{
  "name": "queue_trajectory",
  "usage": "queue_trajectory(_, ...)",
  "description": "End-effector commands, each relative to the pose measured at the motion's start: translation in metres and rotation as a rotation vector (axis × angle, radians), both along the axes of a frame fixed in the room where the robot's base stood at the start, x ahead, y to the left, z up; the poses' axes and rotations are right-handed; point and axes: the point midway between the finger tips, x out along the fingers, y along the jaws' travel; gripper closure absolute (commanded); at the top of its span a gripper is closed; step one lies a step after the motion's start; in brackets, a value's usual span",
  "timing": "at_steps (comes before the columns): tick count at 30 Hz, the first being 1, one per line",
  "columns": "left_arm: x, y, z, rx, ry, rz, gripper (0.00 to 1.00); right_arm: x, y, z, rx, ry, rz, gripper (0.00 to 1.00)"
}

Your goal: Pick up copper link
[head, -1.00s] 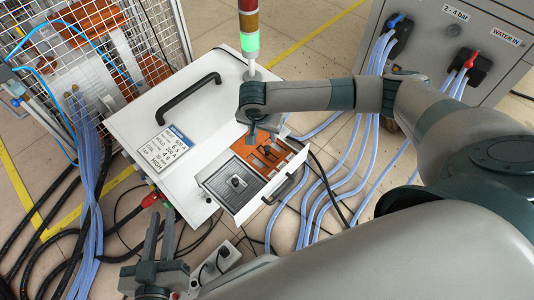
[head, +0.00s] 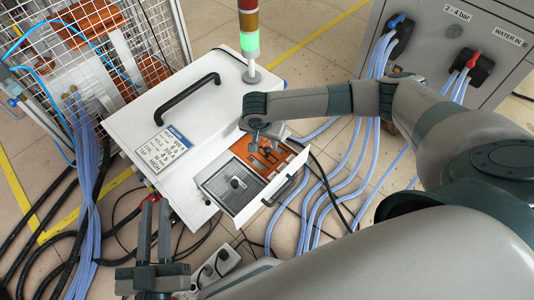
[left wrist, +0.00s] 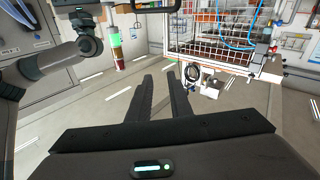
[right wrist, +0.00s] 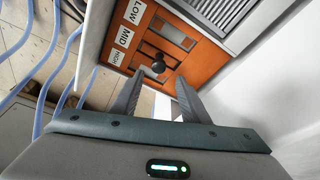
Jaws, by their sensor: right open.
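The copper link lies in the orange tap panel (right wrist: 125,57) of an open drawer, and its copper-orange blends with the panel. A black round knob (right wrist: 158,67) stands up from it in the right wrist view. The link's exact outline is hard to tell. My right gripper (right wrist: 159,86) is open and empty, its fingertips just short of the knob and pointing toward it. In the head view my right gripper (head: 262,140) is over the panel and partly covers it. My left gripper (head: 155,212) is open and empty, low in front of the white box.
The white box (head: 175,110) has a black handle (head: 188,100) and a settings label. Blue hoses (head: 345,175) and black cables run over the floor. A wire cage (head: 95,45) stands at left.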

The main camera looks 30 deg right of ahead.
Motion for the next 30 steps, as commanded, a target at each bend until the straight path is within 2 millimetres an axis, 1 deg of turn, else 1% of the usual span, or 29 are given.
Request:
queue_trajectory(2, -0.001, -0.001, 0.002, -0.007, -0.02, 0.0, 0.81, -0.001, 0.0, -0.005, -0.001, 0.001, 0.0, 0.59)
queue_trajectory(5, -0.004, -0.002, 0.011, -0.024, -0.071, -0.001, 0.81, -0.002, 0.0, -0.012, -0.001, 0.0, 0.0, 0.59)
queue_trajectory(12, -0.016, -0.004, 0.04, -0.079, -0.227, 0.003, 0.81, -0.007, 0.001, -0.035, -0.001, 0.001, 0.0, 0.59)
queue_trajectory(18, -0.028, -0.004, 0.059, -0.12, -0.329, 0.005, 0.81, -0.003, -0.002, -0.049, -0.001, -0.001, 0.0, 0.59)
queue_trajectory(24, -0.032, -0.003, 0.066, -0.133, -0.362, 0.007, 0.81, -0.002, -0.003, -0.052, 0.0, 0.0, 0.0, 0.59)
queue_trajectory(30, -0.032, -0.003, 0.066, -0.132, -0.361, 0.007, 0.81, -0.003, -0.003, -0.052, 0.0, 0.0, 0.0, 0.59)
